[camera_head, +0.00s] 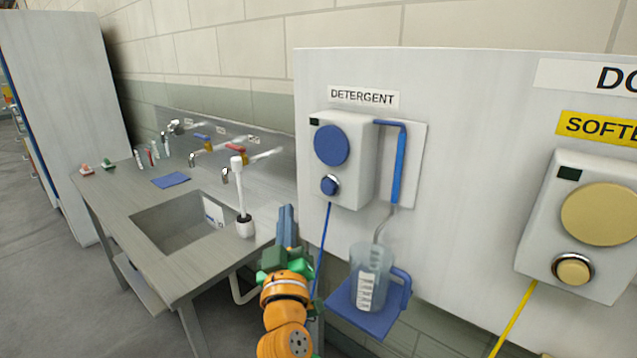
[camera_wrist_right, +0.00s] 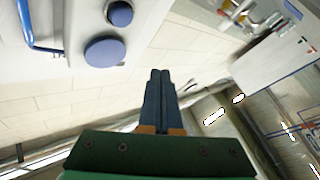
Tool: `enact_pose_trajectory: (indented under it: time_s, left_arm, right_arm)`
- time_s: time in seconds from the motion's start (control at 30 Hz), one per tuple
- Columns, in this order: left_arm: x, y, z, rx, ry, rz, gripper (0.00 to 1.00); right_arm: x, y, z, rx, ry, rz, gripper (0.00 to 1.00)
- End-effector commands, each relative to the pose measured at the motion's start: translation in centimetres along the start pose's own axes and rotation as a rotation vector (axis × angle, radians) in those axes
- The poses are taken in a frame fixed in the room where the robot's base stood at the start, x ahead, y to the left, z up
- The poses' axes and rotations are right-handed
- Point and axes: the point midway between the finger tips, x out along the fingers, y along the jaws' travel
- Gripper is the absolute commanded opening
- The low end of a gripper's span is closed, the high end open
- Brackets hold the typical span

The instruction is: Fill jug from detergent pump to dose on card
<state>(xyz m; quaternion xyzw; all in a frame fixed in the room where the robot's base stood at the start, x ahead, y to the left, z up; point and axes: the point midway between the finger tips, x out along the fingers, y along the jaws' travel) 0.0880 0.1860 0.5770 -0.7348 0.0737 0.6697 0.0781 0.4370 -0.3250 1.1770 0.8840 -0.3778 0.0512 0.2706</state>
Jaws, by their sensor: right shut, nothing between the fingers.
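The detergent pump (camera_head: 357,185) is a white box with a large blue disc (camera_head: 332,145) and a smaller blue button (camera_head: 329,185), under a DETERGENT label (camera_head: 363,97). A blue spout (camera_head: 401,165) beside it leads to a thin tube above the clear jug (camera_head: 368,268). The jug stands upright on a blue shelf (camera_head: 350,313); its liquid level is unclear. My right gripper (camera_head: 287,215) is shut and empty, below and left of the button, apart from it in the picture. The right wrist view shows its closed fingers (camera_wrist_right: 159,80) and the button (camera_wrist_right: 120,13). My left gripper is not in view.
A softener pump (camera_head: 590,215) with yellow disc and button is on the right of the white panel (camera_head: 470,150). A cut-off sign (camera_head: 600,77) begins "DO". A blue hose (camera_head: 323,245) hangs beside my gripper.

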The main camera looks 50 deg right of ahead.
Motion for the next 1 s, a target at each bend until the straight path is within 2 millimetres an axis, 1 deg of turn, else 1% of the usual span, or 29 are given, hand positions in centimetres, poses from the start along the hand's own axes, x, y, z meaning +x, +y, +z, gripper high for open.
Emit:
enact_pose_trajectory:
  time_s: [0.17,0.27,0.5,0.63,0.7,0.83,1.0]
  left_arm:
    - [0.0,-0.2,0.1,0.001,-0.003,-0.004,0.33]
    - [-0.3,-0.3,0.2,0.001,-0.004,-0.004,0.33]
    - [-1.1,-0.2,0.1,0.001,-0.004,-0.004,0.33]
    - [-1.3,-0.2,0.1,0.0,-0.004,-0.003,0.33]
    - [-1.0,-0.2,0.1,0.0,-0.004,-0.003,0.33]
    - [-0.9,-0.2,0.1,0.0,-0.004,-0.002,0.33]
    - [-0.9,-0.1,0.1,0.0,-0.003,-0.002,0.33]
  right_arm:
    - [0.1,0.0,0.1,-0.001,0.0,-0.001,0.0]
    - [0.5,0.3,0.3,-0.002,-0.001,-0.002,0.0]
    - [2.8,2.0,1.9,-0.007,0.0,-0.001,0.0]
    - [4.2,3.0,2.9,-0.006,0.0,-0.002,0.0]
    - [4.7,3.3,3.6,-0.005,-0.002,-0.001,0.0]
    - [5.6,3.9,4.2,-0.003,-0.002,-0.003,0.0]
    - [6.1,4.3,4.5,-0.001,-0.001,-0.003,0.0]
